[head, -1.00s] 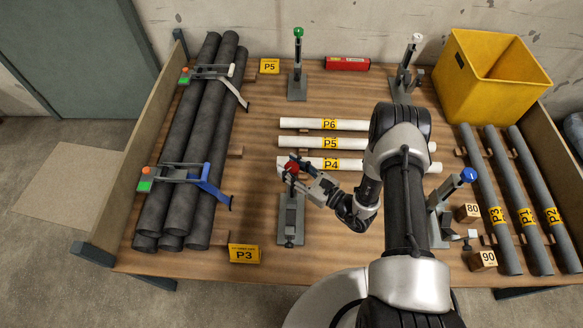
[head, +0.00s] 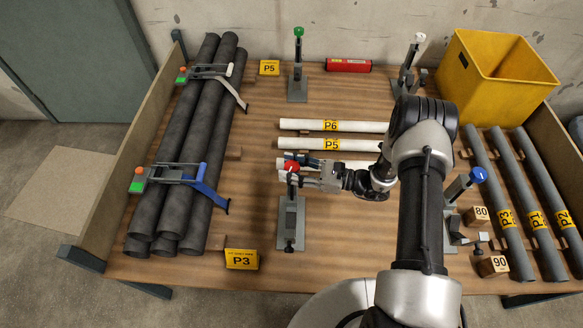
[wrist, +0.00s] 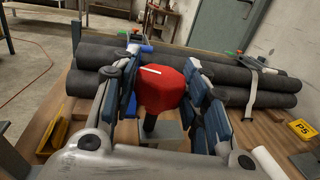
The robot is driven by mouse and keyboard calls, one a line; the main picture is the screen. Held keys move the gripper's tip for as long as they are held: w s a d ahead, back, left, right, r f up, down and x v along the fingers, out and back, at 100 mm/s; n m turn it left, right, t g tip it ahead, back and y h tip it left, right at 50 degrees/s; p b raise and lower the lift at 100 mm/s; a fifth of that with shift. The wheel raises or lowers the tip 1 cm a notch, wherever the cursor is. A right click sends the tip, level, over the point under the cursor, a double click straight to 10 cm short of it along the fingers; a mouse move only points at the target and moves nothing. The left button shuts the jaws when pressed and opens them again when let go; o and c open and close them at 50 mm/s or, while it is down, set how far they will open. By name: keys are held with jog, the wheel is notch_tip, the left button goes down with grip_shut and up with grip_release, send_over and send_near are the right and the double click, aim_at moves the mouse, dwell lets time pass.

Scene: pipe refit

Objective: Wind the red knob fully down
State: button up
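The red knob (head: 292,167) tops a dark stem on a grey stand (head: 291,222) in the front middle of the table. It carries a white mark line, seen clearly in the wrist view (wrist: 160,88). My gripper (head: 298,167) reaches in level from the right, with one finger on each side of the knob. In the wrist view the blue finger pads lie against both sides of the knob with no clear gap, so it looks shut on it. The stem (wrist: 150,124) shows below the knob. How far the knob sits above its lower stop cannot be told.
White pipes (head: 335,144) lie just behind my gripper. Dark pipes (head: 172,150) with clamps are stacked at the left. Stands with green (head: 299,31), white (head: 419,38) and blue (head: 479,174) knobs stand around. A yellow bin (head: 480,85) is at the back right.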

jog(key=o, duration=0.3)
jog(key=shift+o, duration=0.2)
jog(key=v, duration=1.2)
jog(key=shift+r, duration=0.1)
